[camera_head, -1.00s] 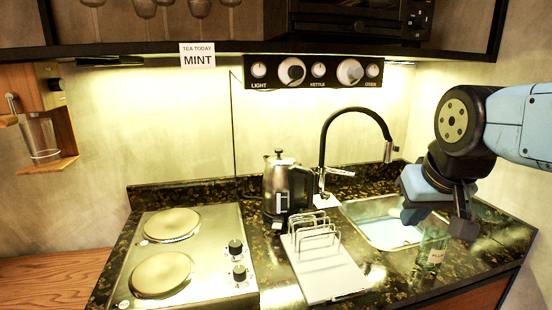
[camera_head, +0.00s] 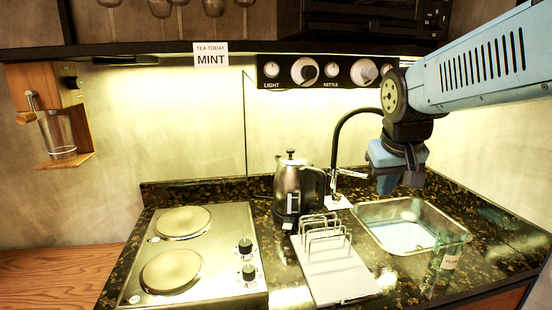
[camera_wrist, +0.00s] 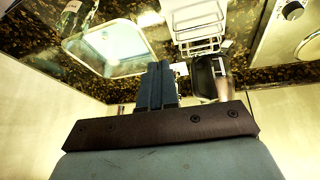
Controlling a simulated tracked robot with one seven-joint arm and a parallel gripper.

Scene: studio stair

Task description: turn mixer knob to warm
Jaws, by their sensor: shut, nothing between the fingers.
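The black mixer tap (camera_head: 338,135) arches behind the sink. A short silver lever (camera_head: 352,173) sticks out to the right near its base. In the head view my arm hides the end of the spout. I cannot read any warm or cold mark on the tap. My gripper (camera_head: 399,186) points down, in front of and to the right of the tap, above the back of the sink. Its fingers show shut and empty in the wrist view (camera_wrist: 159,68). I see no contact with the lever. In the wrist view the tap is not clearly visible.
The steel sink (camera_head: 372,234) lies below my gripper. The kettle (camera_head: 288,188) stands left of the tap, behind a white rack (camera_head: 325,240). A labelled glass jar (camera_head: 447,262) stands at the sink's front right. A knob panel (camera_head: 285,83) hangs on the wall above.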

